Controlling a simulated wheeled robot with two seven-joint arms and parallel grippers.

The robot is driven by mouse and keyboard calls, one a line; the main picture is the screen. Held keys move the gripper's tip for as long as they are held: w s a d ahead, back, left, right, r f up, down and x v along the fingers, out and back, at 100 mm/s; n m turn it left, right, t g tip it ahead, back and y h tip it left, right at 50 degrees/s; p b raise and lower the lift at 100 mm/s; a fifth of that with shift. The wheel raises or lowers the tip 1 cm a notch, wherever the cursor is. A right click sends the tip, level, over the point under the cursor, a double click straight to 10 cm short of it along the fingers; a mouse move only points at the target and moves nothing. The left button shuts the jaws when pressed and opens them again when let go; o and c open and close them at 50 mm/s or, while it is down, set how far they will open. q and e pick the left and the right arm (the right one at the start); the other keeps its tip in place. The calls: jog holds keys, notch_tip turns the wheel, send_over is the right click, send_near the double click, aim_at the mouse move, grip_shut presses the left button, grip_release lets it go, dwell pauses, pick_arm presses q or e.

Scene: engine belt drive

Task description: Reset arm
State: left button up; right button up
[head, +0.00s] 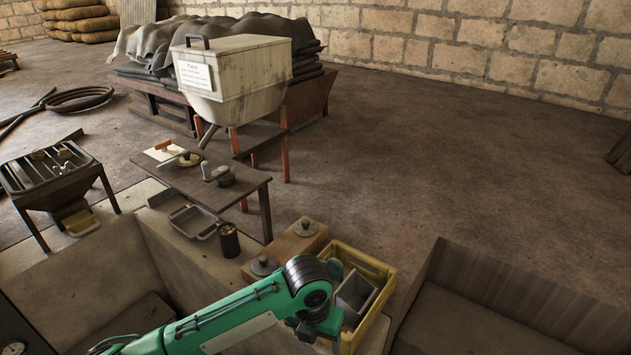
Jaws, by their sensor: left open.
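My left arm comes in green from the lower left and bends down at a black joint. My left gripper (320,338) is at its end, low in the picture beside the yellow crate, open, with its fingers partly hidden by the arm. I see nothing between the fingers. The yellow crate (378,268) holds a grey metal box (355,292). My right gripper is not in view.
Left of the crate is a wooden block (287,245) with round metal knobs. Behind stand a small table (250,183) with tools, a black can (229,240), a metal tray (195,222) and a white hopper (250,70). A dark bench (520,290) is at right.

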pick_arm(q)
jog(key=s+a+f+n+t+h, duration=0.25)
jog(key=s+n, duration=0.65)
jog(key=n, duration=0.8)
jog(key=s+a+f+n+t+y, duration=0.1)
jog(key=s+a+f+n+y, duration=0.1)
jog(key=s+a+n, duration=0.65)
jog(key=s+a+f+n+y, duration=0.15)
jog(key=s+a+n, duration=0.25)
jog(key=a+n, duration=0.85)
notch_tip(320, 180, down, 28)
jog(key=g+p, duration=0.1)
jog(key=p, duration=0.1)
jog(key=s+a+f+g+p, duration=0.1)
jog(key=s+a+f, duration=0.2)
jog(key=s+f, duration=1.6)
jog(key=shift+s, duration=0.45)
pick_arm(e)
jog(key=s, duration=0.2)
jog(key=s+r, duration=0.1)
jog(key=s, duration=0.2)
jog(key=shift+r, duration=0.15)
